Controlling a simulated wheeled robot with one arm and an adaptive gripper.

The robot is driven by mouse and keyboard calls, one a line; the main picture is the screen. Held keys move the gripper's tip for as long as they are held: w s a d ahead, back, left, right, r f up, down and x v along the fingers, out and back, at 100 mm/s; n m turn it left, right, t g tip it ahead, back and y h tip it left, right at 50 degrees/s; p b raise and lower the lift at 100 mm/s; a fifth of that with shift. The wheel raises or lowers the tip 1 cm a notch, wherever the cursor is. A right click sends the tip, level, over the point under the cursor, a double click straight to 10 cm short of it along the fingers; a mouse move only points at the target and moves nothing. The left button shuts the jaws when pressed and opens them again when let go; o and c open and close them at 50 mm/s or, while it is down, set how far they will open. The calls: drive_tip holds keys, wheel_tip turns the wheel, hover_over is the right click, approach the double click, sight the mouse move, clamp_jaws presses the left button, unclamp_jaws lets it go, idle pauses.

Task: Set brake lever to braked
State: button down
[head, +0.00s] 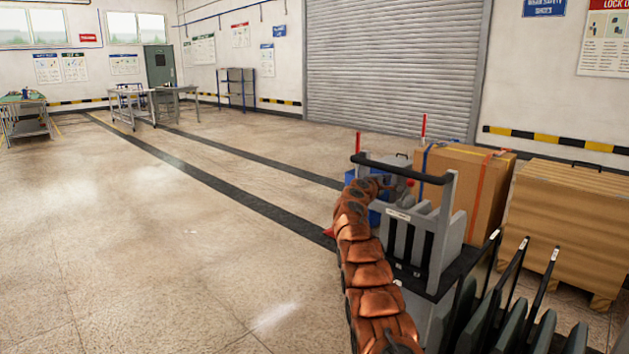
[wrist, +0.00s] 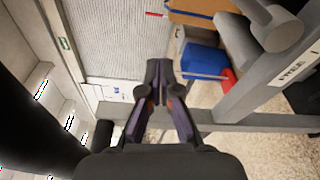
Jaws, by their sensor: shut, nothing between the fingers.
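The grey cart frame (head: 447,215) with a black handlebar (head: 402,170) stands at the right in the head view, a white label on its crosspiece. In the wrist view a grey frame part (wrist: 245,100) at the right carries a label reading "FREE" (wrist: 292,72). I cannot make out for certain which part is the brake lever. My gripper (wrist: 166,75) is shut and empty in the wrist view, pointing away from the camera, with the labelled frame part to its right. In the head view my arm reaches to the cart's handlebar, and the fingers are not clear there.
A strapped cardboard box (head: 470,190) and a wooden crate (head: 565,225) stand behind the cart. Blue bins (wrist: 203,60) with a red part (wrist: 230,80) lie beyond my gripper. Dark upright panels (head: 490,310) stand at the lower right. The floor at left is clear.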

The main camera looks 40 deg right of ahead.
drive_tip(key=w+p, duration=0.1)
drive_tip(key=p, duration=0.3)
drive_tip(key=shift+w+d, duration=0.15)
drive_tip(key=shift+w, duration=0.25)
drive_tip(key=w+p, duration=0.1)
drive_tip(key=p, duration=0.3)
drive_tip(key=shift+f, duration=0.15)
drive_tip(key=shift+p, duration=0.5)
drive_tip(key=shift+w+f+p, duration=0.1)
drive_tip(key=shift+w+p, duration=0.05)
drive_tip(key=shift+p, duration=0.35)
drive_tip(key=shift+f, duration=0.1)
drive_tip(key=shift+f+b, duration=0.2)
drive_tip(key=shift+b, duration=0.95)
drive_tip(key=a+b, duration=0.1)
drive_tip(key=b, duration=0.2)
drive_tip(key=shift+f, duration=0.1)
